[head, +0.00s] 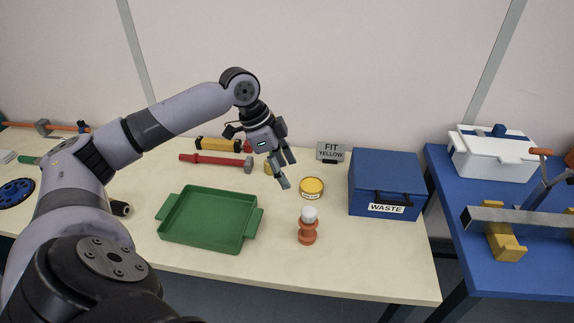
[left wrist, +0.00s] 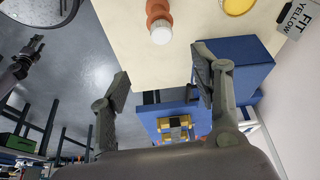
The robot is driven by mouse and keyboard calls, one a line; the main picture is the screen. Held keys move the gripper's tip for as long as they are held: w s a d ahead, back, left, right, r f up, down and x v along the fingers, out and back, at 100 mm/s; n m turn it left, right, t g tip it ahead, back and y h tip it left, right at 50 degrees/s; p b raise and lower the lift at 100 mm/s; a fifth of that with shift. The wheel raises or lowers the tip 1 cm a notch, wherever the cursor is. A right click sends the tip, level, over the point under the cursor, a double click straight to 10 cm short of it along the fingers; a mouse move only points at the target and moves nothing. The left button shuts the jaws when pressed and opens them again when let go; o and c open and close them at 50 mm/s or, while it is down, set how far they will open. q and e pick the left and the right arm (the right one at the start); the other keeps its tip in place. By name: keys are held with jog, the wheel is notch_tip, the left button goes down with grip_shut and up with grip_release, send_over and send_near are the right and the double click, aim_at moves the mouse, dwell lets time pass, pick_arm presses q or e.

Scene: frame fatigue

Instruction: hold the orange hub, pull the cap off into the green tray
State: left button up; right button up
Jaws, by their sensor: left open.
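The orange hub (head: 307,234) stands upright on the table right of the green tray, with a white cap (head: 310,214) on its top. The hub (left wrist: 157,12) and cap (left wrist: 161,35) also show at the top of the left wrist view. The green tray (head: 205,220) is empty. My left gripper (head: 286,172) is open and empty, raised behind the hub and slightly to its left. In the left wrist view, its two fingers (left wrist: 160,80) are spread with nothing between them.
A yellow round container (head: 312,187) stands behind the hub. A blue WASTE box (head: 385,180) is to the right. A red-handled hammer (head: 212,160), a yellow-black tool (head: 215,144) and a FIT YELLOW sign (head: 331,152) are at the back. Table around the hub is clear.

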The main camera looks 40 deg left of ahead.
aim_at(308, 211)
pick_arm(q)
jog(key=p+x, duration=0.1)
jog(key=x, duration=1.5)
jog(key=shift+w+d+f, duration=0.15)
jog(key=shift+w+f, duration=0.05)
jog(key=shift+f, duration=0.1)
jog(key=shift+c, duration=0.6)
jog(key=c, duration=1.1)
jog(key=o, duration=1.2)
jog(key=v, duration=1.2)
